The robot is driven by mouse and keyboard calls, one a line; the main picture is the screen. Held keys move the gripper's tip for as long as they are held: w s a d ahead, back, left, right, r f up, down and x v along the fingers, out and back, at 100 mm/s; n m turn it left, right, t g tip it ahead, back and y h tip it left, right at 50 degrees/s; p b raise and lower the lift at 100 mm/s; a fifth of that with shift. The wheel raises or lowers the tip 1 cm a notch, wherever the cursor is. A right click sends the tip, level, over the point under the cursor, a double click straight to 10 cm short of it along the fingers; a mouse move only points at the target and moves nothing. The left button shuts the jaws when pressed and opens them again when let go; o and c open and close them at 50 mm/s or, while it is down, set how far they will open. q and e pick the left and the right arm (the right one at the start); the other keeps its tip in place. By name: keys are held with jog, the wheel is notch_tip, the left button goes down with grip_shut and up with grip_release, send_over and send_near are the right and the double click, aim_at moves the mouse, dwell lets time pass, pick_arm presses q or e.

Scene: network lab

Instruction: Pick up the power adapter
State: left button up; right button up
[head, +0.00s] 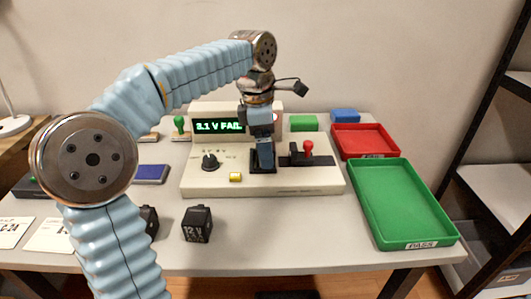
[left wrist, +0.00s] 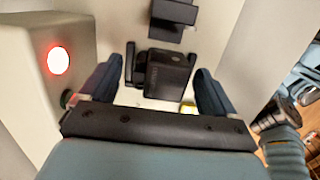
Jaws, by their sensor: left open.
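A black box-shaped power adapter (left wrist: 166,72) sits on the cream tester between my left gripper's fingers in the left wrist view. My left gripper (left wrist: 159,70) is open, with one finger on each side of the adapter and gaps between them. In the head view my left gripper (head: 264,150) points down over the tester and mostly hides that adapter. Another black adapter marked 12 V (head: 197,224) stands on the table in front of the tester. A further black block (head: 150,220) is partly hidden by my left arm. My right gripper is not in view.
The tester (head: 310,180) has a green display (head: 219,126) reading "3.1 V FAIL", a black knob (head: 209,161), a yellow button (head: 235,177) and a red-topped lever (head: 308,148). A lamp (left wrist: 58,60) glows red. Empty red (head: 366,141) and green PASS (head: 405,205) trays lie right.

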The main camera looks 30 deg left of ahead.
pick_arm(q)
jog(key=c, duration=1.3)
jog(key=shift+o, duration=0.2)
jog(key=shift+r, duration=0.1)
